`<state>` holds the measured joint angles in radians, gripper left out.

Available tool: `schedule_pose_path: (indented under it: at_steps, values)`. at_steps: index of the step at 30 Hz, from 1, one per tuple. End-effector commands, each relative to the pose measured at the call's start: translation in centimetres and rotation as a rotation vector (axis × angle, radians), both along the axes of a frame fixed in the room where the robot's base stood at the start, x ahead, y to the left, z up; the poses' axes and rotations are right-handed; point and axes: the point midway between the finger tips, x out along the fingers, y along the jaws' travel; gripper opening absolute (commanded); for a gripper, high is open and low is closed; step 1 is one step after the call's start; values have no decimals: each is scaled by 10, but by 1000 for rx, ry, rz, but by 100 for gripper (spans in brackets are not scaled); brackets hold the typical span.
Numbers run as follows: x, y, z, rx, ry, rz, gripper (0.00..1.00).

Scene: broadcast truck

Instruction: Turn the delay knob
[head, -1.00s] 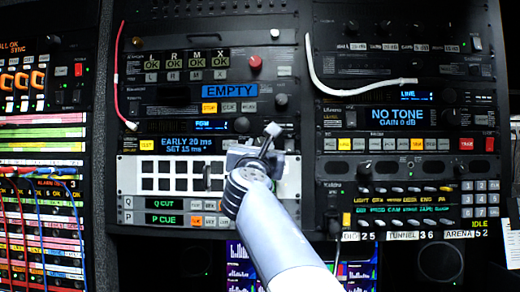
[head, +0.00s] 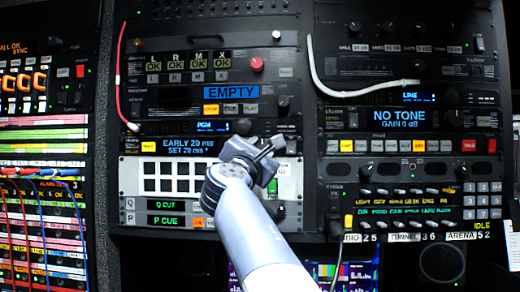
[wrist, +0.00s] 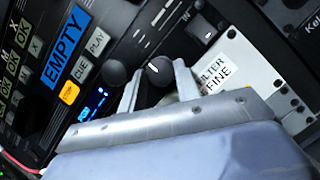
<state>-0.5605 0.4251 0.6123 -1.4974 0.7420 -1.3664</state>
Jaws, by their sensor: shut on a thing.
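The delay unit's display (head: 190,146) is in the middle rack in the head view, lit blue, reading EARLY 20 ms and what looks like SET 20 ms. My gripper (head: 262,152) is at the right end of that unit and hides its knob in the head view. In the wrist view the black delay knob (wrist: 158,69) with a white pointer line sits between the two fingers of my gripper (wrist: 158,78). The fingers are closed on its sides.
Another black knob (wrist: 116,72) is close beside the left finger in the wrist view. A white panel labelled FILTER FINE (wrist: 222,75) lies to the right. A white cable (head: 318,75) hangs at the right rack, and a red cable (head: 119,75) at the left.

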Motion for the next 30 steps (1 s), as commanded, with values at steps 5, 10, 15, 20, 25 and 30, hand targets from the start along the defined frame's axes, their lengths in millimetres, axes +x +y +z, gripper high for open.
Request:
schedule_pose_path:
  at_steps: [5,10,15,20,25,30]
  values:
    - [0,0,0,1,-1,1,8]
    - [0,0,0,0,-1,1,38]
    - [0,0,0,0,-1,1,52]
    - [0,0,0,-1,0,0,53]
    - [-5,2,-3,-1,0,2,53]
    - [-27,7,-14,-1,-1,4,53]
